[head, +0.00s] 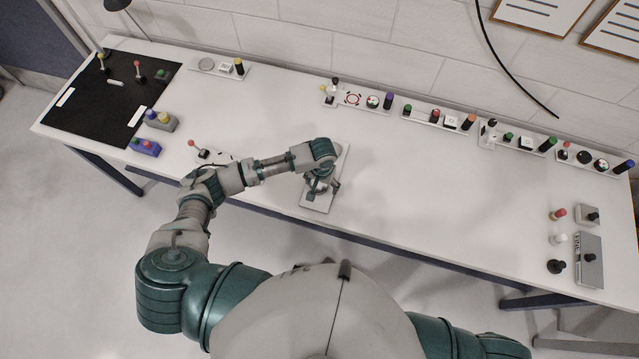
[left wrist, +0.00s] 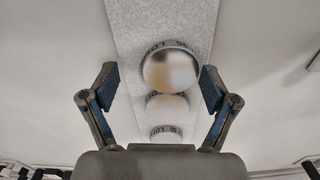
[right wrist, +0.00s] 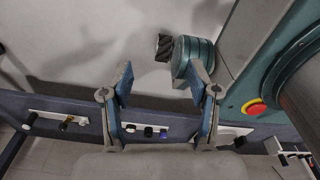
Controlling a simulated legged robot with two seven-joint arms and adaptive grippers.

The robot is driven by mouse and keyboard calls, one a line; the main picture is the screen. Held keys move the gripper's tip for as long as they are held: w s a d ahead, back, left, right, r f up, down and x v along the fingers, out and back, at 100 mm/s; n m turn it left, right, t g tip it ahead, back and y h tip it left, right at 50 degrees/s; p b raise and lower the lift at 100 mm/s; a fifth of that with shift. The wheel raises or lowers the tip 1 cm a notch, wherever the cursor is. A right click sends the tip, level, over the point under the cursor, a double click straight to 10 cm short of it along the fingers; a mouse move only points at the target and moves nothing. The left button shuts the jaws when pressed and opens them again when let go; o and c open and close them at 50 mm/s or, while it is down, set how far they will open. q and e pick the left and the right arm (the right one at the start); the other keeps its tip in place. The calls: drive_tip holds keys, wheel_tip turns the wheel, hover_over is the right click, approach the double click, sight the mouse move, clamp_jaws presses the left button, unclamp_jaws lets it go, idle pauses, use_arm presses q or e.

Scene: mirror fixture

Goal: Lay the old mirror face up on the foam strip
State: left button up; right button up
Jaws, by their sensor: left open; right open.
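The foam strip (head: 341,160) is a pale speckled band lying across the front middle of the table. My left gripper (head: 321,187) is over it and hides part of it. In the left wrist view, the strip (left wrist: 150,18) runs up the picture between the open fingers of the left gripper (left wrist: 159,80). A round mirror (left wrist: 168,70) with a lettered rim shows between these fingers, against the strip. Two more round shapes overlap below it; I cannot tell whether they are separate things or reflections. My right gripper (right wrist: 163,92) is open and empty, with fingers apart.
A row of small trays with knobs and buttons (head: 430,115) lines the back edge. A black mat (head: 95,100) lies at the left, with button boxes (head: 148,147) beside it. Small boxes (head: 588,255) stand at the right end. The table right of the strip is clear.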

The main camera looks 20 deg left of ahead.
sight(322, 187)
use_arm(q)
wheel_tip(322, 187, up, 5)
drive_tip(key=shift+r, duration=0.1)
wheel_tip(322, 187, up, 6)
drive_tip(key=shift+a+r, duration=0.15)
drive_tip(key=shift+r, duration=0.05)
use_arm(e)
drive_tip(key=shift+d+r, duration=0.2)
drive_tip(key=shift+d, duration=0.3)
